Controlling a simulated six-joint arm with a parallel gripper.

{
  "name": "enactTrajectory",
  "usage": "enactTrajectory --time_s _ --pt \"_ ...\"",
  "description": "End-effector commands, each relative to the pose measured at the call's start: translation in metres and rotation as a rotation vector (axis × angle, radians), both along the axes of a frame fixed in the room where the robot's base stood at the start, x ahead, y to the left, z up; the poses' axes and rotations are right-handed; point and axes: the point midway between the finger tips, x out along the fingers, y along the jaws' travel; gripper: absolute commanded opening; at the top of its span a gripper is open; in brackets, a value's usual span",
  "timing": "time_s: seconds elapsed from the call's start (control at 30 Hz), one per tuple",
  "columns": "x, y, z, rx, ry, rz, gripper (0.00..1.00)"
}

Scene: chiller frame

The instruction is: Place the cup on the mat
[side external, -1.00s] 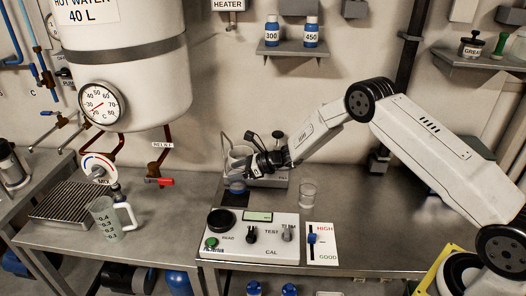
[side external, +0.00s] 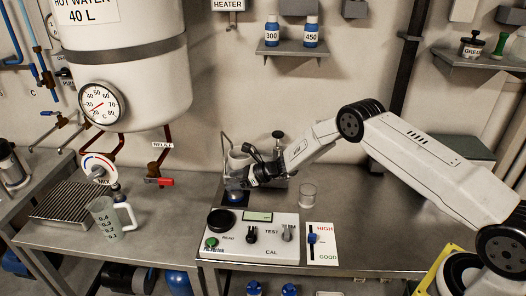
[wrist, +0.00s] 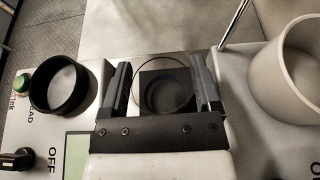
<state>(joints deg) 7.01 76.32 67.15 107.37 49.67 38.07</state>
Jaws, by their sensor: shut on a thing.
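My gripper (side external: 246,179) is low over the left part of the right-hand bench and is shut on a clear cup (side external: 234,186). In the wrist view my gripper (wrist: 163,88) has a finger on each side of the cup, whose thin round rim (wrist: 150,57) shows between them. The dark mat (side external: 231,200) lies below the cup, partly hidden by it. The mat also shows in the wrist view (wrist: 182,70), with a dark ring seen through the cup. I cannot tell whether the cup's base touches the mat.
A meter box (side external: 265,249) stands in front, with a black ring (wrist: 60,88) on it. A white cylinder (side external: 240,158) stands behind. A jug (side external: 106,216) stands left.

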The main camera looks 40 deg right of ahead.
Motion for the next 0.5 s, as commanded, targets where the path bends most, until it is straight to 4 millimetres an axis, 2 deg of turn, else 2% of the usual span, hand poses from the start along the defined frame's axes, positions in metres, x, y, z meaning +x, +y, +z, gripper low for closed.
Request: enactTrajectory --time_s 0.4,0.43,0.5 --pt "0.0 -0.0001 -0.0035 0.0 -0.001 0.0 0.24" --pt "0.0 -0.0001 -0.0038 -0.001 -0.001 0.0 0.84" --pt "0.0 -0.0001 -0.0035 -0.001 -0.001 0.0 1.0"
